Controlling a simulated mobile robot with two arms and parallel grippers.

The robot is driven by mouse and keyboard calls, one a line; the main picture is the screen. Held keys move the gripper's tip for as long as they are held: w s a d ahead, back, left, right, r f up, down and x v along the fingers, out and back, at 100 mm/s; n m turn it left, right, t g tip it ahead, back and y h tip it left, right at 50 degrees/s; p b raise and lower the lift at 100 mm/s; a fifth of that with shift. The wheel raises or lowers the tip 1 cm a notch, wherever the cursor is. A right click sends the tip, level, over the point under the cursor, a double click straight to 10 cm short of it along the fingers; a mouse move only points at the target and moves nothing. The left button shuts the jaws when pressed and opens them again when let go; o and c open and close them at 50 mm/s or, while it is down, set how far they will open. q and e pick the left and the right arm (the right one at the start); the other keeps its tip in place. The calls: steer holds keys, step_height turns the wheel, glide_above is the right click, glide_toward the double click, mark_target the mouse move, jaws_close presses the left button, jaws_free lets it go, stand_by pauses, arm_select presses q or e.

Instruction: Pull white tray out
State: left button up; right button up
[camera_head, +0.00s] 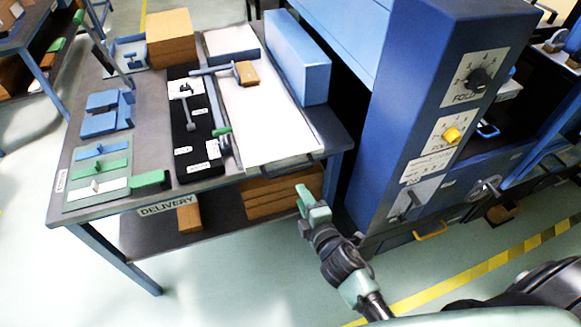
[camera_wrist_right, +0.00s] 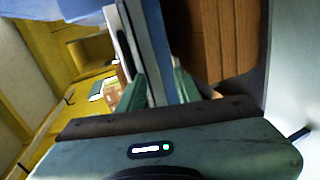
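The white tray (camera_head: 262,122) is a long pale sheet-like tray lying on the dark-topped delivery table, with a dark handle (camera_head: 285,168) at its near end. My right gripper (camera_head: 314,202) is just below and right of that handle, near the table's front edge, and apart from it as far as the head view shows. In the wrist view its two green fingers (camera_wrist_right: 158,90) stand apart. A grey-blue edge shows between or beyond them; I cannot tell whether they touch it. My left gripper is in neither view.
A blue box (camera_head: 298,60) and a wooden bar (camera_head: 247,74) sit on or beside the tray. A blue machine cabinet (camera_head: 425,100) stands close to its right. Brown boards (camera_head: 275,195) lie on the lower shelf. The floor before the table is clear.

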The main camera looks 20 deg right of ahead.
mark_target(293, 169)
steer(key=shift+n+t, duration=0.4)
steer(key=w, duration=0.2)
steer(key=w+r, duration=0.1)
steer(key=w, duration=0.2)
steer(key=w+r, duration=0.1)
steer(key=w, duration=0.2)
steer(key=shift+w+a+r, duration=0.15)
steer(key=shift+w+a, duration=0.05)
jaws_close()
stand_by(0.9)
